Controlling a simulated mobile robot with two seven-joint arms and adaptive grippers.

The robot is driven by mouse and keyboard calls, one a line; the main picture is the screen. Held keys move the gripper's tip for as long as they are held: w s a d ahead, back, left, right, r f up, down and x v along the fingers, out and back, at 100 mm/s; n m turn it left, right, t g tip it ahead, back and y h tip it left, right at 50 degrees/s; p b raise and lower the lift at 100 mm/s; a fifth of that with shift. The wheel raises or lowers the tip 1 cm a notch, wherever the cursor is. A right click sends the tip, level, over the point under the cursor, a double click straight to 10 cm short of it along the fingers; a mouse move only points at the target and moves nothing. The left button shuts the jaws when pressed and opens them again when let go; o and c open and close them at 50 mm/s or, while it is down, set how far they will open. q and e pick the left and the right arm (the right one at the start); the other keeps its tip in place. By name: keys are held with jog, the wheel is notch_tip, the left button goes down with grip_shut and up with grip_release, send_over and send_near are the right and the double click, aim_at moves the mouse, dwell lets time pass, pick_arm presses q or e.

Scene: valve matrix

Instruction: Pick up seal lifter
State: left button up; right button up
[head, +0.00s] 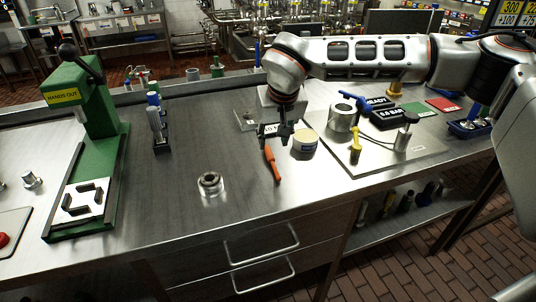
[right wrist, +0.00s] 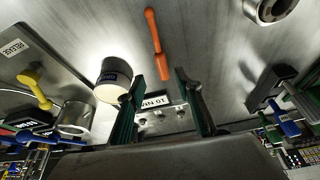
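The seal lifter, seemingly the slim tool with an orange handle (head: 272,163), lies on the steel bench right of centre. My right gripper (head: 275,138) hangs fingers down over the far end of the tool. In the right wrist view the right gripper (right wrist: 158,78) has its two fingers wide apart, with nothing held. I cannot tell its exact height above the bench. My left gripper is not in view.
A cream tub (head: 304,141) stands close right of the gripper. A small labelled metal block (head: 246,120) sits behind it. A steel ring (head: 210,184) lies left on clear bench. A plate with a cylinder (head: 341,117) and yellow tool (head: 355,150) is to the right. A green press (head: 97,120) stands far left.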

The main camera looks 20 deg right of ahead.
aim_at(270, 153)
jog(key=x, duration=0.6)
jog(key=shift+s+a+f+b, duration=0.15)
jog(key=shift+a+b, duration=0.1)
jog(key=shift+b, duration=0.05)
grip_shut()
